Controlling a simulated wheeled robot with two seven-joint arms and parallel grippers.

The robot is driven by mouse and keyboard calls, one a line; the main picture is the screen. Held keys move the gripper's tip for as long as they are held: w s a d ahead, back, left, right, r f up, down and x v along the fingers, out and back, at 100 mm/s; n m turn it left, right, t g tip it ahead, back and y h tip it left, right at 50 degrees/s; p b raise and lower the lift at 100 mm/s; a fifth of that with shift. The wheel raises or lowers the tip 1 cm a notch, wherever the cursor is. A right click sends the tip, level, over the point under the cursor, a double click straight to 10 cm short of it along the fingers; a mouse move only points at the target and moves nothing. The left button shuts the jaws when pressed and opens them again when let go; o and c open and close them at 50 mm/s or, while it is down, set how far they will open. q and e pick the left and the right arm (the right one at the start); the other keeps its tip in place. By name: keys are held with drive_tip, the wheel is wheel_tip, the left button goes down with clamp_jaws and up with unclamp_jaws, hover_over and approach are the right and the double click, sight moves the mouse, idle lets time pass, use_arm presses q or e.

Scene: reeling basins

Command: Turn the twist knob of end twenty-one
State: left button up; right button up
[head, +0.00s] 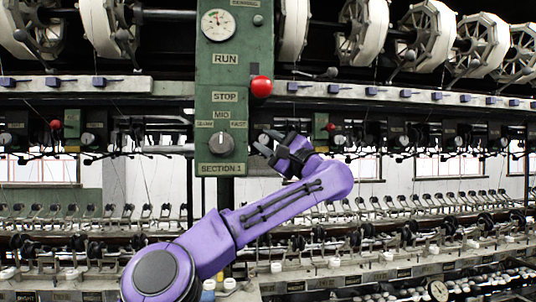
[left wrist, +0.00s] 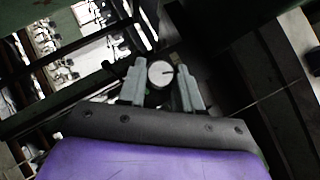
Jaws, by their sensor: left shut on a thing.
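My left gripper (head: 262,142) is at the row of small knobs, just right of the green control panel. In the left wrist view, a round, pale-faced twist knob (left wrist: 160,72) with a dark pointer mark sits between the two grey fingers of the left gripper (left wrist: 162,88). The fingers are shut on its sides. In the head view this knob is mostly hidden by the gripper, and no end number is legible on it. Similar knobs show further along the row, one to the right (head: 339,140) and one to the left (head: 88,138). My right gripper is not in view.
The green control panel (head: 222,110) stands close left of the gripper, with a red ball lever (head: 261,86) above it and a section knob (head: 221,143). A smaller red ball (head: 330,127) is to the right. White reels (head: 365,30) hang above; basins run below.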

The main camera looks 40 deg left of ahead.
use_arm(q)
drive_tip(key=o, duration=1)
drive_tip(key=shift+o, duration=0.2)
